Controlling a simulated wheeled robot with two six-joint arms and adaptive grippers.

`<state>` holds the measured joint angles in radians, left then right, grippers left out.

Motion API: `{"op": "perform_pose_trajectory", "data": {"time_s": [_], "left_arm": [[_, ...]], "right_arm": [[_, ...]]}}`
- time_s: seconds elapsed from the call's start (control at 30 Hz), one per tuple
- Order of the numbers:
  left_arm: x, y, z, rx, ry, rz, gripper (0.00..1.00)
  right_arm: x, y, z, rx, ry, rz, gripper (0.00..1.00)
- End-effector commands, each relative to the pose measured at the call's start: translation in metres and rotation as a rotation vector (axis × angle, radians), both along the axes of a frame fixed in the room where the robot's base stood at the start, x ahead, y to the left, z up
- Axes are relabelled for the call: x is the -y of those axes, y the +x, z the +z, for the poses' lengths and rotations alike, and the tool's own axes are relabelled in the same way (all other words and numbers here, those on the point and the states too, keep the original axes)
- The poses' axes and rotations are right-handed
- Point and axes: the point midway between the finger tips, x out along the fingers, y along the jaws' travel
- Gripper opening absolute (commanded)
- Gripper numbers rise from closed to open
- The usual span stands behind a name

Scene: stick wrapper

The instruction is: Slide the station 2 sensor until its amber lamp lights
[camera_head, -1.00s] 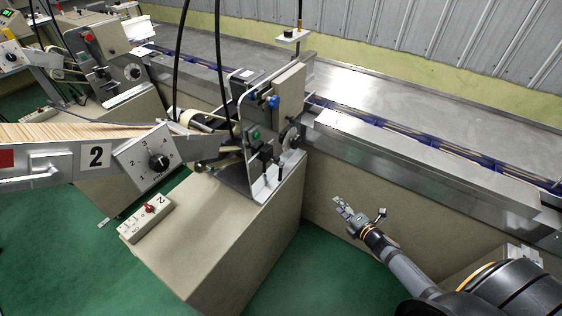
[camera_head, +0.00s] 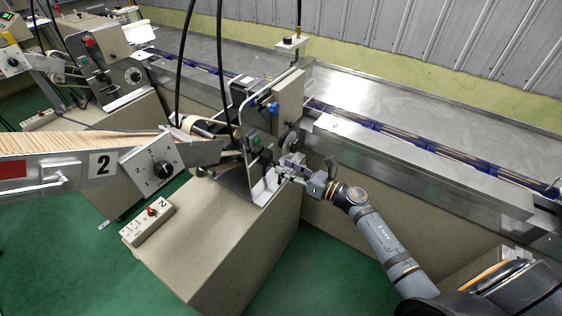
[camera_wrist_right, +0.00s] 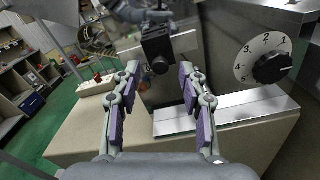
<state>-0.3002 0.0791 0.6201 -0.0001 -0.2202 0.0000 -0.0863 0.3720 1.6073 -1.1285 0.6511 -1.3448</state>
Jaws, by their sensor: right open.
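The station 2 sensor looks to be the black block with a round knob (camera_wrist_right: 157,47) on a horizontal silver bar (camera_wrist_right: 183,41) in the right wrist view. In the head view, a small dark part (camera_head: 266,158) shows there on the station's metal bracket, partly hidden. My right gripper (camera_head: 285,172) is at the bracket in the head view. In the right wrist view its purple-padded fingers (camera_wrist_right: 158,76) are spread, with the block ahead between them; contact is not clear. I cannot make out a lit amber lamp. My left gripper is not in view.
A numbered dial (camera_wrist_right: 268,62) is right of the fingers in the wrist view. The station's beige pedestal (camera_head: 215,235) is below. A white control box (camera_head: 147,222) with a red switch lies on it. The conveyor (camera_head: 420,160) runs behind my right arm.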

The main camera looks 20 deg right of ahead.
Motion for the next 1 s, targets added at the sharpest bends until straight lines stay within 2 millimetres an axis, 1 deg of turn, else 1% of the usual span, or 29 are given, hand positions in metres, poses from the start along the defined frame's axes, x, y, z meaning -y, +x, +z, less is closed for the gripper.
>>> {"op": "perform_pose_trajectory", "data": {"time_s": [0.03,0.2,0.5,0.8,0.83,1.0], "left_arm": [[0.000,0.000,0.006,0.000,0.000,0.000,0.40],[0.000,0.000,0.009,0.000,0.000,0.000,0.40],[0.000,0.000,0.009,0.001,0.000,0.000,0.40],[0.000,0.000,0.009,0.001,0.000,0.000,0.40],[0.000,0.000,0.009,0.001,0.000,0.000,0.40],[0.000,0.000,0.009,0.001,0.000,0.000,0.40]], "right_arm": [[-0.005,0.007,0.004,0.001,0.005,-0.002,0.42],[-0.015,0.019,0.001,0.000,0.000,-0.001,0.42],[-0.017,0.021,-0.001,0.000,-0.002,-0.001,0.42],[-0.016,0.021,-0.001,0.000,-0.002,-0.001,0.02],[-0.016,0.021,-0.001,0.000,-0.002,-0.001,0.00],[-0.016,0.021,-0.001,0.000,-0.002,-0.001,0.00]]}}
